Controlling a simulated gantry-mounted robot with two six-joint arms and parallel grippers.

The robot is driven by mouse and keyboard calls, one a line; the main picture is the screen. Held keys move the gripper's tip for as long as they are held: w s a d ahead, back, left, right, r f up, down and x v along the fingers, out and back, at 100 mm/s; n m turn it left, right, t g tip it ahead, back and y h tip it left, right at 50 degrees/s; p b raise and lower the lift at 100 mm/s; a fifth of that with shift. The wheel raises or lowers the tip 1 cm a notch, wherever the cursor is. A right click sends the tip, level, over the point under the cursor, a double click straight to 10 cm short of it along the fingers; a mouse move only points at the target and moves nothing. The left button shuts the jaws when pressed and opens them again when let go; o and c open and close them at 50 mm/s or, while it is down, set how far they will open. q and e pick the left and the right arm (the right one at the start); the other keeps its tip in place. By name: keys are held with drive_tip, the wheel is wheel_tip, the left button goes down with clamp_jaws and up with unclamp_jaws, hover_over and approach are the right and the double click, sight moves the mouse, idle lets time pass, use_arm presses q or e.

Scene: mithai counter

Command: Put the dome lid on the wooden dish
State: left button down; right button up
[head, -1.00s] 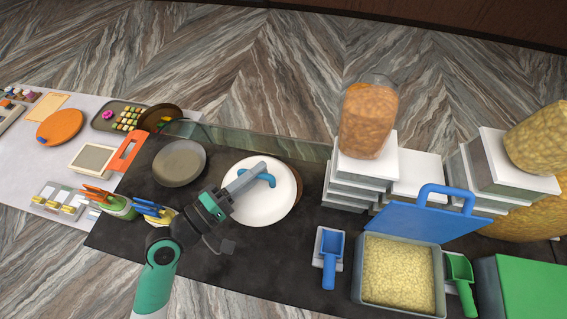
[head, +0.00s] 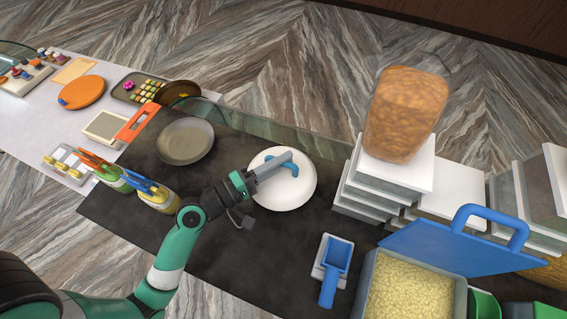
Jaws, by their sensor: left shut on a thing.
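The dome lid (head: 285,197) is white and round with a blue handle (head: 292,167) on top. It appears level over the dark counter near the middle of the head view. My left gripper (head: 288,161) reaches in from the left and is shut on the blue handle. I cannot tell whether the lid touches the dish. My right gripper is not in view.
A grey round plate (head: 185,141) lies left of the lid. Jars with tongs (head: 157,198) stand near my left arm. White stacked boxes (head: 357,190) bear a large jar (head: 404,115) to the right. A blue scoop (head: 335,262) lies at the front. A glass panel runs behind.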

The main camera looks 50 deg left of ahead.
use_arm(q)
drive_tip(key=shift+f+b, duration=0.55)
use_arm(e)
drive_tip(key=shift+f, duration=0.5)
use_arm(q)
drive_tip(key=c, duration=0.8)
unclamp_jaws()
